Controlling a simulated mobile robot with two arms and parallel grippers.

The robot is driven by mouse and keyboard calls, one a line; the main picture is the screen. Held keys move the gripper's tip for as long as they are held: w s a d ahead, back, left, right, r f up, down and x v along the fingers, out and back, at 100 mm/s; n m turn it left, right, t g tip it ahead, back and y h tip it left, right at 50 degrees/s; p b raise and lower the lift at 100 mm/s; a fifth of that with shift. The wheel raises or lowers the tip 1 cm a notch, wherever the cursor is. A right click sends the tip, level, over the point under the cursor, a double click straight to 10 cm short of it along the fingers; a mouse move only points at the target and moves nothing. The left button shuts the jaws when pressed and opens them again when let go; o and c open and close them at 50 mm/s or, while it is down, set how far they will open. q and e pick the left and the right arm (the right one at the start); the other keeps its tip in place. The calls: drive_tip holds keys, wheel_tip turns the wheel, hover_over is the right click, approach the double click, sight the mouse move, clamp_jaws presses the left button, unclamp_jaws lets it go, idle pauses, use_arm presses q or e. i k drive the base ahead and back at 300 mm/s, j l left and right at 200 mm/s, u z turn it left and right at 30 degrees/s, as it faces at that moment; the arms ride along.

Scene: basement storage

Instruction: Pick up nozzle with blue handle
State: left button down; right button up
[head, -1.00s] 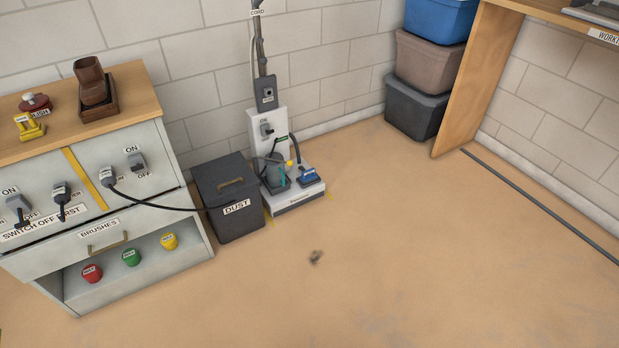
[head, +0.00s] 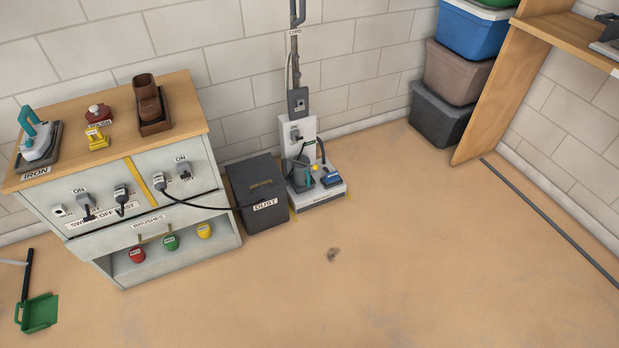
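A small blue-handled piece (head: 331,178), which looks like the nozzle, sits on the white vacuum stand (head: 319,199) against the back wall. It is at the right of the stand's base, beside a grey and teal vacuum part (head: 299,174) and a small yellow piece. Its exact shape is too small to tell. Neither of my grippers is in view.
A dark dust bin (head: 258,215) stands left of the vacuum stand. A cabinet (head: 80,240) with an iron (head: 38,140) is further left. A green dustpan (head: 39,313) lies at lower left. Stacked boxes (head: 441,115) stand right. A dark clump (head: 333,254) lies on open floor.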

sight(331, 178)
drive_tip(key=i+l+u, duration=0.2)
drive_tip(key=u, duration=0.3)
drive_tip(key=i+l+u, duration=0.25)
drive_tip(key=u, duration=0.2)
drive_tip(key=i+l+u, duration=0.15)
drive_tip(key=l+u, duration=0.35)
